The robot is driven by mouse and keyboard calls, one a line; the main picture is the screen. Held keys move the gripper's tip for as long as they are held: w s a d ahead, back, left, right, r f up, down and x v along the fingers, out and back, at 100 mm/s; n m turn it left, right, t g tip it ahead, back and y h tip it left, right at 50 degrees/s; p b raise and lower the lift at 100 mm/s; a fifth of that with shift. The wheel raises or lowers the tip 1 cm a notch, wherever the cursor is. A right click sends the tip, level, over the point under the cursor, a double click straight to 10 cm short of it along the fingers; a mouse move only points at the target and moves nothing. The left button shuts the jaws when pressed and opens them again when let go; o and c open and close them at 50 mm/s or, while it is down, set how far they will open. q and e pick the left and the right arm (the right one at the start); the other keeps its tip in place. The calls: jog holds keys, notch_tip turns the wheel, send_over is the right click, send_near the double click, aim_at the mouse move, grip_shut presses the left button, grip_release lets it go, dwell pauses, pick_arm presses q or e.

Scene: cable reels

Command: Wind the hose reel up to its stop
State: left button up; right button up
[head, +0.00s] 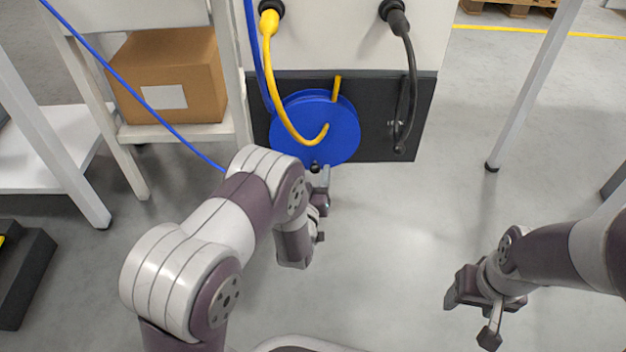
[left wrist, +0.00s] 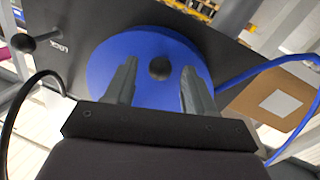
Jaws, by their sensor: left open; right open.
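The hose reel is a blue disc (head: 340,135) mounted low on a dark panel. It also fills the middle of the left wrist view (left wrist: 105,70). A small black crank knob (head: 315,167) sits near its lower rim. In the left wrist view the round knob (left wrist: 159,69) shows between my left fingertips, with space on both sides. My left gripper (head: 321,186) is open just below and in front of the reel, with no grip visible. My right gripper (head: 474,312) is open and empty, low at the right, away from the reel. The blue hose (head: 140,98) runs off to the upper left.
A yellow cable (head: 283,105) hangs across the reel's front. A black cable (head: 411,85) hangs at the panel's right. A cardboard box (head: 170,80) stands on a white shelf at left. The floor between my arms is clear.

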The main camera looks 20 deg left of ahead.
pick_arm(q)
grip_shut()
jog(key=shift+r, duration=0.1)
